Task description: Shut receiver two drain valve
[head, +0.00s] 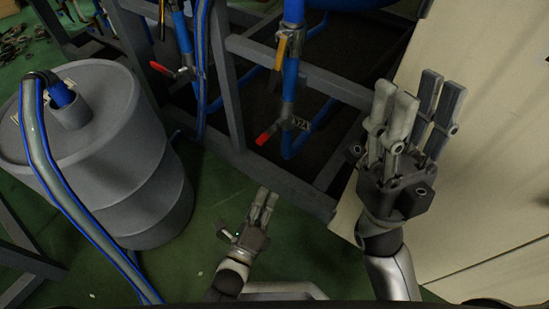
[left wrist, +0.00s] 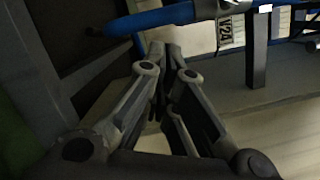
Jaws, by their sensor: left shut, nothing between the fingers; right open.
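A valve with a red lever (head: 268,134) sits low on a blue vertical pipe (head: 291,78) in the head view. The lever sticks out to the lower left, at an angle across the pipe. A small tag (head: 301,124) hangs beside it; in the left wrist view a tag (left wrist: 225,33) reads V24. I cannot tell whether this is receiver two's drain valve. My left gripper (head: 268,192) is shut and empty, below the lever and apart from it. Its closed fingers (left wrist: 172,50) fill the middle of the left wrist view. My right gripper (head: 417,92) is open and empty at the right.
Another red lever (head: 162,69) and a yellow lever (head: 280,53) are higher up. Grey frame bars (head: 270,170) stand around the pipes. A grey drum (head: 150,190) with a hose (head: 75,215) is at the left. A pale panel (head: 490,150) stands at the right. Green floor shows below.

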